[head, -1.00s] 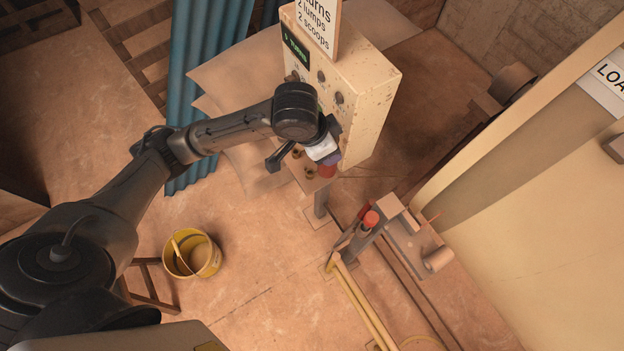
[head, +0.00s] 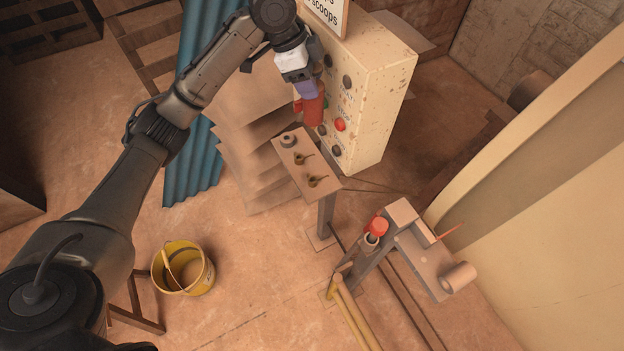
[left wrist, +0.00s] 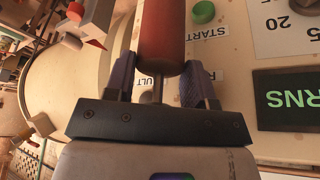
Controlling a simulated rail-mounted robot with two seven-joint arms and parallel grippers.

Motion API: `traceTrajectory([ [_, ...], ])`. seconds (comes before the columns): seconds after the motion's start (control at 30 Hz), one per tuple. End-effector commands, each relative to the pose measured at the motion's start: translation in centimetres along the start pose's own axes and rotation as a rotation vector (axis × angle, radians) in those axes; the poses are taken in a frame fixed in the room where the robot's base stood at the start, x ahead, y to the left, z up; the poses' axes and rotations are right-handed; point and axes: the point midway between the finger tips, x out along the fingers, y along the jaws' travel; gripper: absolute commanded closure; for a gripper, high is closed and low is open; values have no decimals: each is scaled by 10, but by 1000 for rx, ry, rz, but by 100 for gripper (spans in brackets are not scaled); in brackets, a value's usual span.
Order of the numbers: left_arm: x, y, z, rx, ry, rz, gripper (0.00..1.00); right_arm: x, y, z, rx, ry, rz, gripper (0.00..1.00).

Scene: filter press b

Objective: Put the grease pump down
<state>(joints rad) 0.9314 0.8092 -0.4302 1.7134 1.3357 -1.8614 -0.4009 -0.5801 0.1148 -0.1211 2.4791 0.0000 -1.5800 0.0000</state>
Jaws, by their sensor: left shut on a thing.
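The grease pump (head: 314,108) appears as a red cylinder in the jaws of my left gripper (head: 308,90). In the left wrist view, my left gripper (left wrist: 160,84) has its two purple pads closed on either side of the pump's thin grey stem, and the pump's red body (left wrist: 163,35) extends up beyond them. In the head view, the pump is in front of the control panel (head: 375,85) and appears just above the small stand (head: 307,181). I cannot tell whether it touches the panel. My right gripper is not in view.
The stand's top holds a grey ring-like piece (head: 288,140) and small brass fittings (head: 301,158). Another red-topped item (head: 378,225) sits on a post to the lower right. A yellow bucket (head: 197,270) stands on the floor. Stacked sheets (head: 245,150) lie left of the stand.

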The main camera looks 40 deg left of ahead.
Motion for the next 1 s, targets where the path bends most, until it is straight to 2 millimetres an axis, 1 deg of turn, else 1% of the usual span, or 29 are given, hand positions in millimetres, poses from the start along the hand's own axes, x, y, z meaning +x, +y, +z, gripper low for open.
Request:
traceTrajectory([
  [0.07, 9, -1, 6, 6, 0, 5, 86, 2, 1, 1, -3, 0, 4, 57],
  [0.17, 28, -1, 14, 7, -2, 7, 86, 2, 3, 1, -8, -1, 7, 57],
  [0.6, 131, -1, 57, 7, -1, 7, 86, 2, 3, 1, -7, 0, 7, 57],
  [0.8, 175, -1, 74, 5, 1, 6, 86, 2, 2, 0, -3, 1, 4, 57],
  [0.9, 191, -2, 81, 6, 1, 4, 86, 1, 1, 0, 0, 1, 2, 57],
  [1.0, 203, -2, 86, 7, 2, 3, 86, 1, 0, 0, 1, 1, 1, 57],
])
